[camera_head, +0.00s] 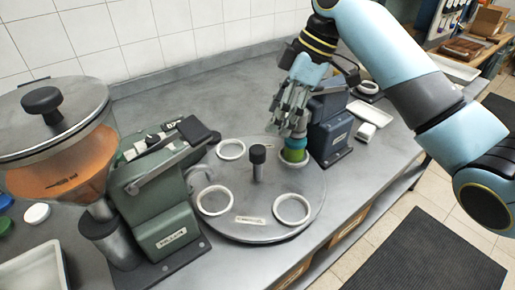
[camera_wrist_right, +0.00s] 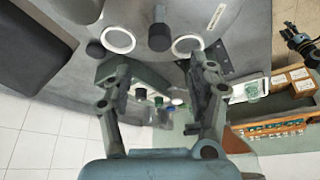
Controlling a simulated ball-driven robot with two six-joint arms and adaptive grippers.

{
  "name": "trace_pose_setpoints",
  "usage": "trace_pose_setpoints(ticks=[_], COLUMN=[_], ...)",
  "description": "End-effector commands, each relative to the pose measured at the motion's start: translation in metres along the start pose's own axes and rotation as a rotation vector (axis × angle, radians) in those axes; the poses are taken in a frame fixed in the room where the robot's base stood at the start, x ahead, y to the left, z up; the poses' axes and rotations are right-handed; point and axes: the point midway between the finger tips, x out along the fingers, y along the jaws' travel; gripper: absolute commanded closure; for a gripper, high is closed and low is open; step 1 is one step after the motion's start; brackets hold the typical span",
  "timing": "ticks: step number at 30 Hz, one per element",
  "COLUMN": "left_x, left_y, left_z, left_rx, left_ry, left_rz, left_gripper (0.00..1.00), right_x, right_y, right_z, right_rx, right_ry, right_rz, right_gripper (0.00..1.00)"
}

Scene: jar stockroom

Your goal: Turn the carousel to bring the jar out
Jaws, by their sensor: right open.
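The round grey carousel (camera_head: 262,200) lies on the counter with a dark upright knob (camera_head: 258,160) at its centre and several white rings, such as the front-left one (camera_head: 214,201). A small green jar (camera_head: 295,155) with a teal top stands at the back-right ring. My right gripper (camera_head: 290,125) points down just over the jar; whether it touches the jar is unclear. In the wrist view my right gripper (camera_wrist_right: 160,85) has its fingers apart with nothing clear between them, and the carousel (camera_wrist_right: 200,15) and knob (camera_wrist_right: 160,37) show at the top. My left gripper is not in view.
A green machine (camera_head: 165,200) with a hopper of orange contents (camera_head: 60,165) stands left of the carousel. Another dark machine (camera_head: 330,120) stands close at its right back. A white tray (camera_head: 35,272) lies front left. The counter behind the carousel is clear.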

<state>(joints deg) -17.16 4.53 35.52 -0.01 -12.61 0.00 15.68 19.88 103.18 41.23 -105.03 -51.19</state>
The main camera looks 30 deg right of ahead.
Motion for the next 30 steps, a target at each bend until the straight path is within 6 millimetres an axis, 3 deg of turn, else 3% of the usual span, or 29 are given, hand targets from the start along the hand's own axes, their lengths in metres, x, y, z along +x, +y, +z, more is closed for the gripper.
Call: trace_pose_setpoints(ticks=[5, 18, 23, 30], left_x=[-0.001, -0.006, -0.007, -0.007], left_y=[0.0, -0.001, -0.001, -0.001], left_z=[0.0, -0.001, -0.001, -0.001], left_rx=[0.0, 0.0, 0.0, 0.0], left_ry=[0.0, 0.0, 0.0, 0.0], left_rz=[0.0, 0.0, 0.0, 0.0], left_gripper=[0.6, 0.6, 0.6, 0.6], right_x=[0.013, 0.092, 0.104, 0.106], right_y=[0.002, 0.002, 0.002, 0.002], right_z=[-0.003, -0.003, -0.003, -0.003], right_rx=[-0.014, -0.012, -0.014, -0.014], right_ry=[0.01, 0.007, 0.006, 0.005], right_rz=[-0.011, -0.008, -0.006, -0.005], right_gripper=[0.41, 0.41, 0.41, 0.41])
